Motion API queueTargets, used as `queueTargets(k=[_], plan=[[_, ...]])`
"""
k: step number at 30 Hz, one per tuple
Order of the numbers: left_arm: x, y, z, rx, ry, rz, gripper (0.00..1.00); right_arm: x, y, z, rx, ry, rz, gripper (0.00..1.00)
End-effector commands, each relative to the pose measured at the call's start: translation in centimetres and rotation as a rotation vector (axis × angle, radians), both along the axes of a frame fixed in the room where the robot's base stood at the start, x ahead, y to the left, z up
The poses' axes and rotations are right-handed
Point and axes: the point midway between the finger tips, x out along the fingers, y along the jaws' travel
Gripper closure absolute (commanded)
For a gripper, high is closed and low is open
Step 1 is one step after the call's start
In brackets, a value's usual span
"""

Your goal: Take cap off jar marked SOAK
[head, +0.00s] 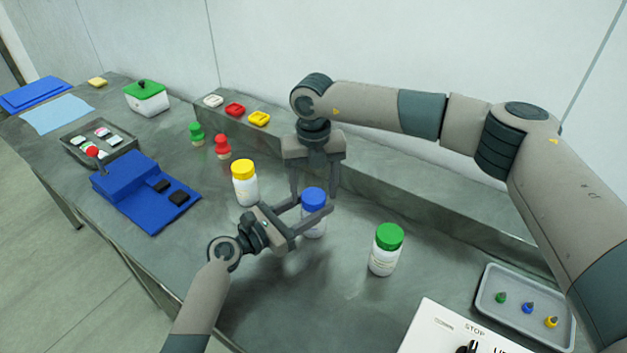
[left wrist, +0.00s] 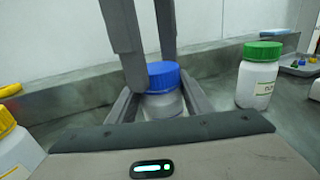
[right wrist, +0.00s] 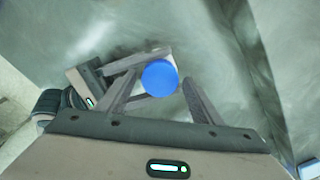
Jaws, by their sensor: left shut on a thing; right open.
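A white jar (head: 313,224) with a blue cap (head: 313,197) stands on the grey bench. My left gripper (head: 314,216) is shut on this jar's body from the side; the left wrist view also shows the jar (left wrist: 163,104) between its fingers. My right gripper (head: 314,190) points down from above, open, with its fingers on either side of the blue cap (right wrist: 160,78) and apart from it. A yellow-capped jar (head: 245,187) stands to the left and a green-capped jar (head: 385,254) to the right. I cannot read which label says SOAK.
A grey tray (head: 487,301) with small coloured pieces and a white STOP panel (head: 425,338) lie at the right front. A blue fixture (head: 140,190) stands left. Green (head: 196,134) and red (head: 222,147) knobbed pieces stand behind. A raised ledge (head: 400,190) runs along the wall.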

Motion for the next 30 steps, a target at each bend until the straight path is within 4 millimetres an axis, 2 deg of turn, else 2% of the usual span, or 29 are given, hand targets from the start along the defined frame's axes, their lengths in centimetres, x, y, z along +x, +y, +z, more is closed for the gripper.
queueTargets(k=[9, 10, 15, 23, 30], plan=[[-0.01, 0.01, -0.04, 0.001, 0.001, 0.0, 1.0, 0.01, 0.02, -0.22, 0.0, 0.0, 0.0, 0.4], [-0.01, 0.01, -0.04, 0.001, 0.001, 0.0, 1.0, 0.01, 0.02, -0.22, 0.0, 0.0, 0.0, 0.45], [-0.01, 0.01, -0.04, 0.001, 0.001, 0.0, 1.0, 0.01, 0.02, -0.2, 0.0, 0.0, 0.0, 0.82], [-0.01, 0.01, -0.05, 0.001, 0.001, 0.0, 1.0, 0.01, 0.02, -0.17, 0.0, 0.0, 0.075, 0.82], [-0.01, 0.01, -0.05, 0.001, 0.001, 0.0, 1.0, 0.01, 0.01, -0.14, 0.001, -0.001, 0.395, 0.82]])
